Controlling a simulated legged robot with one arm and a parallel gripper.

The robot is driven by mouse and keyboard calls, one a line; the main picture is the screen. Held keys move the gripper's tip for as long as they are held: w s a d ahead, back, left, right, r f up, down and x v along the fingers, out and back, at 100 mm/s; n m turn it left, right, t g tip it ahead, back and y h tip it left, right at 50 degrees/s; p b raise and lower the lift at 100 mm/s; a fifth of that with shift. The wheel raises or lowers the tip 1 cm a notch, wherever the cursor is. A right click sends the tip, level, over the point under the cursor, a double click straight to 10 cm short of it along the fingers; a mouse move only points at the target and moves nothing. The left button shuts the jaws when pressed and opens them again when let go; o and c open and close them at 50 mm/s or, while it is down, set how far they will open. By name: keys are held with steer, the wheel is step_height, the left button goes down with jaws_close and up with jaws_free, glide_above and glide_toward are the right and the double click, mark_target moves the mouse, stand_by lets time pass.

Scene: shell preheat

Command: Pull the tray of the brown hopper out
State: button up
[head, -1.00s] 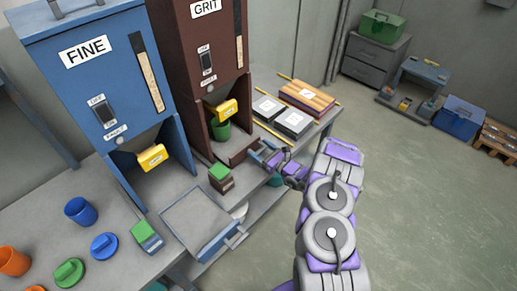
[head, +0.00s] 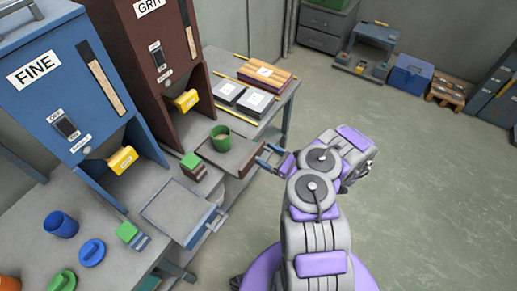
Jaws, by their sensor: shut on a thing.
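The brown hopper (head: 150,55) labelled GRIT stands at the back of the bench. Its tray (head: 232,158) sticks out from the bay at its foot, toward the right front. A green cup (head: 221,143) stands upright on this tray. My gripper (head: 268,157) is at the tray's front edge and is shut on the tray's front, most likely its handle. The handle itself is mostly hidden by the jaws.
The blue hopper (head: 48,60) labelled FINE stands to the left, with its own tray (head: 175,215) out. A small green-topped block (head: 192,165) stands between the two trays. Dark boxes (head: 254,102) lie right of the brown hopper. Open floor lies to the right.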

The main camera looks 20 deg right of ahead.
steer(key=shift+s+d, duration=0.3)
steer(key=shift+s, duration=0.05)
steer(key=o, duration=1.1)
steer(key=shift+o, duration=0.7)
steer(key=shift+s+d, duration=0.1)
steer(key=shift+s, duration=0.05)
steer(key=shift+o, duration=0.4)
steer(key=shift+d, duration=0.1)
steer(key=p+v, duration=0.2)
steer(key=v, duration=1.5)
steer(key=shift+d+p, duration=0.15)
steer(key=shift+p, duration=0.2)
